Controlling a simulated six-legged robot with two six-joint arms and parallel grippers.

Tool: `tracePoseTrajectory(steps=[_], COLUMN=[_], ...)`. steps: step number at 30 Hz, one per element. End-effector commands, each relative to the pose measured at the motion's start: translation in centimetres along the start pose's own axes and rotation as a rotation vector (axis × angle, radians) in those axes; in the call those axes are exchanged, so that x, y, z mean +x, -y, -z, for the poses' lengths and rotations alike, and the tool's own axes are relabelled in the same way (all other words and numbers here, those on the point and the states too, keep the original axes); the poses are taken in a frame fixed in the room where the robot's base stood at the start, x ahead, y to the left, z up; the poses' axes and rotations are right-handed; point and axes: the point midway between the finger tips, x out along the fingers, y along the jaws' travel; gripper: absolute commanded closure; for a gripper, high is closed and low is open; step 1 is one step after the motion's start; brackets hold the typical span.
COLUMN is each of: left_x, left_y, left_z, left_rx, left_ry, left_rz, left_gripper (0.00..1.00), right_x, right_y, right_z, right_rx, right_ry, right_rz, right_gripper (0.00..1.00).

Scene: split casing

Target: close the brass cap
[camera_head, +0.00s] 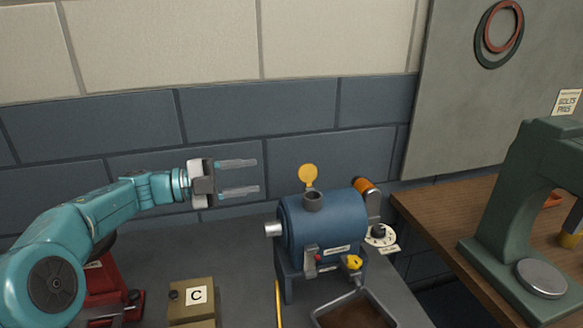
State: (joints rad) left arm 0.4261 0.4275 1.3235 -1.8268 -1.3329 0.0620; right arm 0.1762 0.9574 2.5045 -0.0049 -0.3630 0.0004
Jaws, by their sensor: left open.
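The brass cap (308,175) is a round yellow disc standing upright, open, at the back of a short dark filler neck (313,201). The neck sits on top of a blue cylindrical casing (318,236) on the grey bench. My left gripper (240,176) is to the left of the cap, apart from it and at about its height in the picture. Its two pale fingers are spread, point right and hold nothing. My right gripper is not in view.
A tray (352,297) stands in front of the casing. A box marked C (192,302) and a red object (103,290) are at the front left. A green press (525,205) stands on the wooden table (437,212) at right. The space above the casing is clear.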

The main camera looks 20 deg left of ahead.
Motion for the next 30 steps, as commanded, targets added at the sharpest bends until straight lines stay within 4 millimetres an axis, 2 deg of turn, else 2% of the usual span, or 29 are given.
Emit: tracePoseTrajectory(steps=[1,6,12,18,26,27,29,30], left_x=[1.3,5.3,8.8,10.3,10.4,10.4,10.4,10.4], left_y=[0.1,0.1,0.1,0.1,0.1,0.1,0.1,0.1], left_z=[0.2,0.2,0.0,-0.2,-0.4,-0.4,-0.4,-0.3], left_rx=[0.000,-0.002,0.000,0.000,0.000,0.000,0.000,0.000], left_ry=[-0.005,-0.005,-0.003,-0.001,0.000,0.000,0.000,0.000], left_rz=[-0.001,-0.001,-0.001,0.000,0.000,0.000,0.000,0.000], left_gripper=[0.53,0.53,0.53,0.53,0.53,0.60,0.80,0.93], right_x=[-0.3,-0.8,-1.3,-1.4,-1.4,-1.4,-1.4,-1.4], right_y=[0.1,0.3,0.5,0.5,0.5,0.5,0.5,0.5], right_z=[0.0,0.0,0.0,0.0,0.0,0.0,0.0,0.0], right_rx=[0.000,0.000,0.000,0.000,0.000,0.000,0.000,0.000], right_ry=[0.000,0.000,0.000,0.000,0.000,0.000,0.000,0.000], right_rz=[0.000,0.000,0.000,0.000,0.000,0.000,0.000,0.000], right_gripper=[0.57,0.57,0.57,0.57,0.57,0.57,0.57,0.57])
